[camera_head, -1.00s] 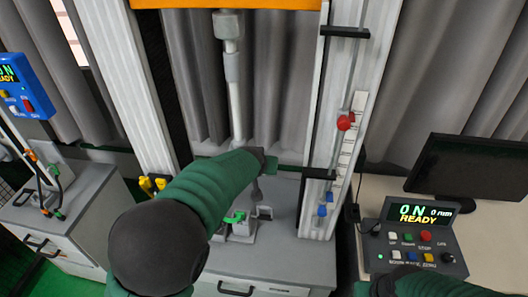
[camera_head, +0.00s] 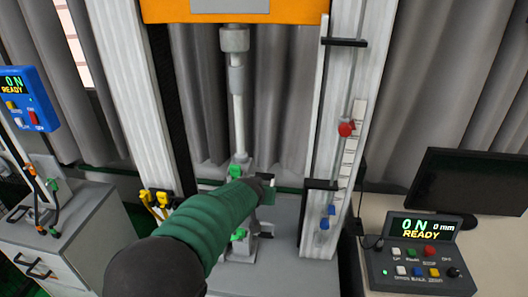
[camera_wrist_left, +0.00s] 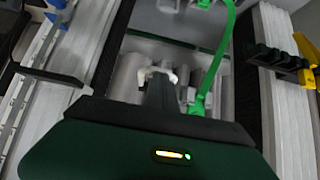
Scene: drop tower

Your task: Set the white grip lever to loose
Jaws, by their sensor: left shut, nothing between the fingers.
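A small white curved piece (camera_wrist_left: 158,73), which looks like the white grip lever, shows in the left wrist view right at the tip of my dark fingers. I cannot tell whether they touch it. In the head view the lever cannot be made out behind my green left arm. My left gripper (camera_head: 268,188) is shut and empty, in front of the grip column of the drop tower; it also shows in the left wrist view (camera_wrist_left: 160,88). Green handles (camera_head: 235,171) (camera_head: 238,235) sit above and below it on the column. My right gripper is out of view.
The tower's right upright (camera_head: 339,130) carries a red knob (camera_head: 346,129) and blue knobs (camera_head: 325,224). Yellow clips (camera_head: 155,200) sit at the left upright. A control box (camera_head: 420,252) reading "0 N, 0 mm, READY" and a dark monitor (camera_head: 470,180) stand at the right.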

